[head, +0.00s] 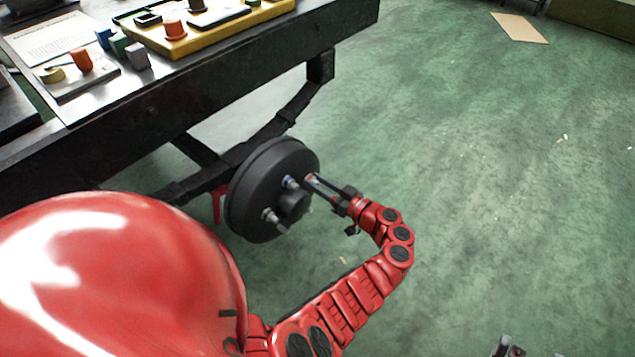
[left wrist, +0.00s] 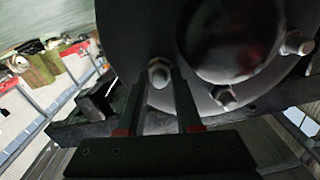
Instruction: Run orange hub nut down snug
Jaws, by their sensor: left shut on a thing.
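The dark wheel hub drum (head: 262,190) hangs beside the bench, its round face turned right; it fills the top of the left wrist view (left wrist: 125,35). Pale metallic stud ends or nuts stand around its raised centre (head: 294,204). My left gripper (head: 312,179) reaches the face from the right. Its fingers are shut on a hub nut (left wrist: 159,72), one finger on each side. This nut looks greyish here; its orange colour does not show clearly. Two other stud ends (left wrist: 222,96) are free. A grey piece (head: 507,347) at the bottom edge may be my right gripper; its jaws are unclear.
The black bench (head: 225,85) runs along the upper left, with a dark axle beam (head: 265,133) below it. A yellow tray (head: 215,38) and small coloured pieces, including an orange cylinder (head: 82,60), sit on top. The green floor (head: 480,150) on the right is mostly clear.

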